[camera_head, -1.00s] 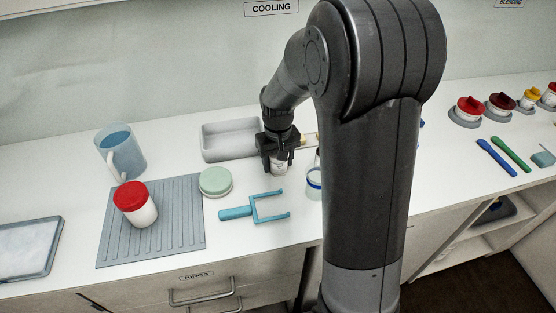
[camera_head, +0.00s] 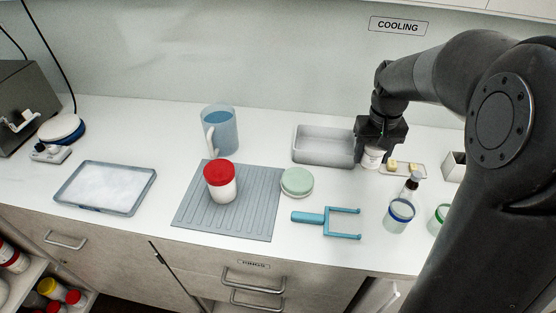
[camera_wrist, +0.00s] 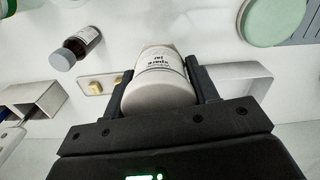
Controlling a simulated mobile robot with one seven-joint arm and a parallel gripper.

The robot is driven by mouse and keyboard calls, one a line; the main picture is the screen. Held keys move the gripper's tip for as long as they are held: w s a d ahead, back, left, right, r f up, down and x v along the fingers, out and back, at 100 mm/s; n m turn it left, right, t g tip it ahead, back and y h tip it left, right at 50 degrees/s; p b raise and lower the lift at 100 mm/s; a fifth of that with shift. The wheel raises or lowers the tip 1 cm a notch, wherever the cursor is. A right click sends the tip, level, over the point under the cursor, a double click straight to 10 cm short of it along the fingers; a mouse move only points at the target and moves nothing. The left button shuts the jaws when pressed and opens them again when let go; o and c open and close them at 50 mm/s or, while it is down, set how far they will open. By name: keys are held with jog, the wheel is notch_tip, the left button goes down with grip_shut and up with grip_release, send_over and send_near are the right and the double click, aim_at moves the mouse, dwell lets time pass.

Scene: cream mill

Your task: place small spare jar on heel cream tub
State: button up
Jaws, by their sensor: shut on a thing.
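A small white jar (camera_head: 371,158) with a printed label is held between the fingers of my gripper (camera_head: 375,143), just right of the grey tray. In the wrist view the jar (camera_wrist: 158,82) sits between both dark fingers, and part of the label reads "jar". I cannot tell whether its base is clear of the counter. A low round tub with a pale green lid (camera_head: 297,181) stands at the right edge of the ribbed grey mat. A white tub with a red lid (camera_head: 221,180) stands on the mat. Neither shows a readable name, so I cannot tell which is the heel cream tub.
The empty grey tray (camera_head: 323,145) lies left of my gripper. A blue jug (camera_head: 219,130) stands behind the ribbed mat (camera_head: 255,213). A blue forked tool (camera_head: 325,219) lies in front. A blue-rimmed jar (camera_head: 398,215), a brown bottle (camera_wrist: 84,42) and a small dish are nearby.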

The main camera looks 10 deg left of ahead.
jog(key=s+a+r, duration=0.2)
jog(key=a+r, duration=0.2)
jog(key=a, duration=0.5)
jog(key=s+a+r, duration=0.2)
jog(key=a+r, duration=0.2)
jog(key=a, duration=0.4)
jog(key=s+a+r, duration=0.2)
jog(key=a+r, duration=0.2)
jog(key=a, duration=0.5)
send_over(219, 168)
jog(key=shift+n, duration=0.4)
notch_tip(219, 168, down, 7)
jog(key=shift+s+f, duration=0.1)
jog(key=shift+f, duration=2.05)
jog(key=o, duration=0.5)
jog(key=shift+f, duration=0.15)
jog(key=o, duration=0.5)
